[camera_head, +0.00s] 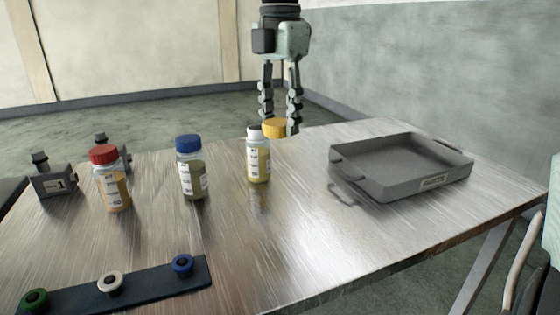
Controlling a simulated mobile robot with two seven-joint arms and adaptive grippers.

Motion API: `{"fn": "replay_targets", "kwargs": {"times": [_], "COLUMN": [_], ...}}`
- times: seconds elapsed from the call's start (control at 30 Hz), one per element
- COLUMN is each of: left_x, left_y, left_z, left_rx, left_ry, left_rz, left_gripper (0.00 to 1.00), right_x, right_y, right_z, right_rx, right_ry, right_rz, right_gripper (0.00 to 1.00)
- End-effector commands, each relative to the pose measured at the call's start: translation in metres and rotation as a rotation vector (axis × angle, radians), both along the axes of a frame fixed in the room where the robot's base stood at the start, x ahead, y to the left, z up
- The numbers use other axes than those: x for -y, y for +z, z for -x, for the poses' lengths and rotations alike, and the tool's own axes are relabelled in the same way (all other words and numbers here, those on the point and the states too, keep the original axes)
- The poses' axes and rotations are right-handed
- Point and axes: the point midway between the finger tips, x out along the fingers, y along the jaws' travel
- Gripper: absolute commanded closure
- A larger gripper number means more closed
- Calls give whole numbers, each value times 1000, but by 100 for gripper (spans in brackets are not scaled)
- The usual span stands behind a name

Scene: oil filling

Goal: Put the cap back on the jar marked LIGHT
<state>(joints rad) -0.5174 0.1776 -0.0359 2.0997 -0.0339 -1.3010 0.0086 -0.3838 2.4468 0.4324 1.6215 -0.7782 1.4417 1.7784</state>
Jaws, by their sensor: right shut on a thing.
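A jar of pale yellow oil (258,168) stands upright near the back of the table, with a white top. The word on its label is too small to read. My right gripper (280,122) points down just behind and right of this jar's top. It is shut on a yellow cap (274,128), which sits beside the white top and slightly above it in the picture. I cannot tell whether the cap and jar touch. My left gripper is not in view.
A blue-capped jar (192,180) and a red-capped jar (112,187) stand to the left. A grey tray (400,185) lies to the right. A dark strip with green, white and blue rings (145,283) lies at the front left. A small block marked 1 (55,184) stands far left. The front middle is clear.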

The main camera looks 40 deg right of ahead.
Motion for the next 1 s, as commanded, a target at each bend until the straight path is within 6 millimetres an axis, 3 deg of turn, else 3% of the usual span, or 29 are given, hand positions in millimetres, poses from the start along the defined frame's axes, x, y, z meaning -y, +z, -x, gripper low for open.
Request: {"fn": "replay_targets", "kwargs": {"times": [0.03,0.2,0.4,0.6,1.0], "left_x": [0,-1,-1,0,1], "left_y": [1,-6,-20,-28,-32], "left_z": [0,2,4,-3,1], "left_rx": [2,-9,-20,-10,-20], "left_ry": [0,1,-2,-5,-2], "left_rz": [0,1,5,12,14], "left_gripper": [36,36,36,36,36], "right_x": [0,0,0,0,0], "right_y": [20,69,107,122,123], "right_z": [-1,-1,0,0,0], "right_rx": [7,2,1,-2,-2], "right_ry": [-3,-2,0,0,0], "right_rz": [3,3,-1,-1,0], "right_gripper": [69,69,69,69,69]}}
